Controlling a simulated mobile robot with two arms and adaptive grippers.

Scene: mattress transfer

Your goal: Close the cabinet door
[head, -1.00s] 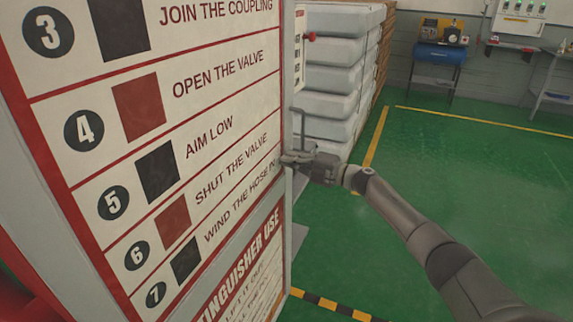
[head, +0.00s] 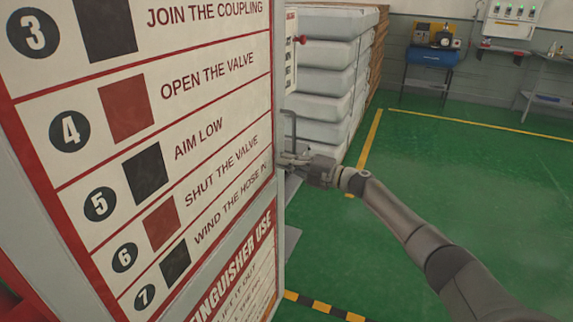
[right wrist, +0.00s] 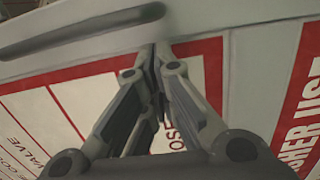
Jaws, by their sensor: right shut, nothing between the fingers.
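The cabinet door (head: 209,112) is a large white panel with red lines and numbered hose instructions, standing ajar or open at the left of the head view; its hinge side is not clear. A grey bar handle (head: 292,127) stands out at its right edge. My right gripper (head: 287,159) is at that edge, just below the handle, shut and empty. In the right wrist view the closed fingertips (right wrist: 154,50) lie against or very near the door's pale border (right wrist: 215,60); contact is hard to tell. My left gripper is out of view.
Stacked white mattresses (head: 330,80) stand behind the door edge. Green floor (head: 460,185) is open to the right, with yellow lines and a black-yellow strip (head: 325,305) below. A blue compressor (head: 432,57) and a wall panel stand at the back.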

